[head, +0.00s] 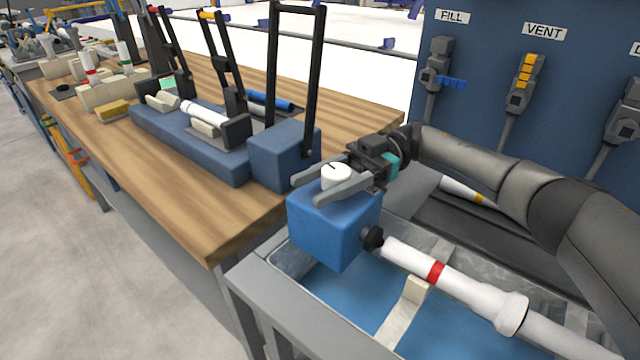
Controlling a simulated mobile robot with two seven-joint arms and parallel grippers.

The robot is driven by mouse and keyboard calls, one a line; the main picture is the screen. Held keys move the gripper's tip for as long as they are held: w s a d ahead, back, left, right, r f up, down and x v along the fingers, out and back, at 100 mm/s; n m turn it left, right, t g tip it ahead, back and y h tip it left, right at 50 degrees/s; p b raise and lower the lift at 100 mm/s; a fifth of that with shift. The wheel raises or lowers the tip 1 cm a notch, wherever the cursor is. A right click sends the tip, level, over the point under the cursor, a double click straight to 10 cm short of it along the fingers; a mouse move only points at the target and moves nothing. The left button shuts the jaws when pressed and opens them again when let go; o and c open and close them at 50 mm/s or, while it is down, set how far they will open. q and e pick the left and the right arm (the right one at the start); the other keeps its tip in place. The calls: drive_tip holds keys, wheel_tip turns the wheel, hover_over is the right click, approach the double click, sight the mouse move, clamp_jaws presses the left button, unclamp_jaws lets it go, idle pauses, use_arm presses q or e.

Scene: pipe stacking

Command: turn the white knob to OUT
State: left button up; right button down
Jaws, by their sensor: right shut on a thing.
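The white knob (336,177) sits on top of a blue box (334,222) at the near end of the water tank. A dark mark shows on the knob's top; I cannot read any OUT label. My right gripper (322,187) comes in from the right, with its two grey fingers on either side of the knob, shut on it. My left gripper is not in view.
A white pipe with a red band (436,273) runs from the box's black fitting over the tank (290,303). A wooden workbench (190,210) with blue fixtures and black uprights stands to the left. A blue panel (560,90) with FILL and VENT valves stands behind.

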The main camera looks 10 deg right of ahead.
sight(348, 172)
drive_tip(key=shift+c, duration=1.4)
unclamp_jaws()
drive_tip(key=shift+d, duration=0.1)
drive_tip(key=shift+v, duration=1.8)
drive_tip(key=shift+w+d+b, duration=0.3)
drive_tip(key=shift+d+b, duration=0.05)
drive_tip(key=shift+d, duration=0.25)
drive_tip(key=b+v, duration=0.2)
drive_tip(key=b, duration=0.2)
drive_tip(key=shift+d+f+b, duration=0.1)
drive_tip(key=shift+b, duration=0.3)
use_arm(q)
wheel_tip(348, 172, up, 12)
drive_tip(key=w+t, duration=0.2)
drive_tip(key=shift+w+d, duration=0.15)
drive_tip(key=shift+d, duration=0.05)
use_arm(e)
drive_tip(key=shift+d, duration=0.1)
